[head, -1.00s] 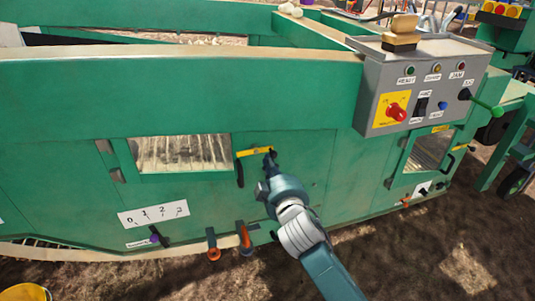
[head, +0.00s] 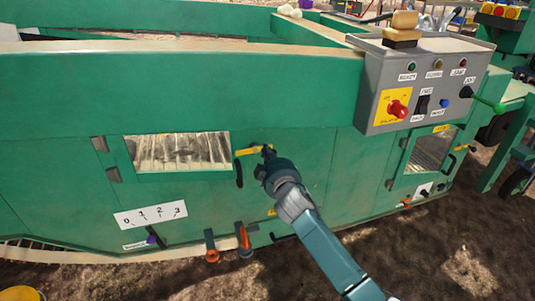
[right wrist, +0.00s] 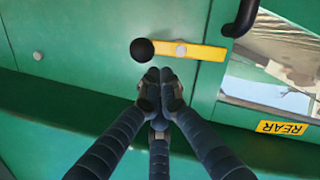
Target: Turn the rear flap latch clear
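The rear flap latch (head: 252,152) is a yellow bar at the right edge of the windowed flap (head: 180,178) in the head view. In the right wrist view the latch (right wrist: 205,53) lies nearly level, with a pale pivot and a round black knob (right wrist: 142,49) at its left end. Its right end overlaps the flap's seam. My right gripper (head: 267,157) is at the knob. In the right wrist view its dark fingertips (right wrist: 160,82) are together just below the knob, with nothing seen between them; whether they touch it is unclear. My left gripper is out of view.
A black handle (head: 239,174) stands beside the latch, and a yellow REAR label (right wrist: 281,128) is near the flap window. Orange-handled levers (head: 244,238) stick out below. A grey control box (head: 375,75) juts out at right. A second flap (head: 428,150) is further right.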

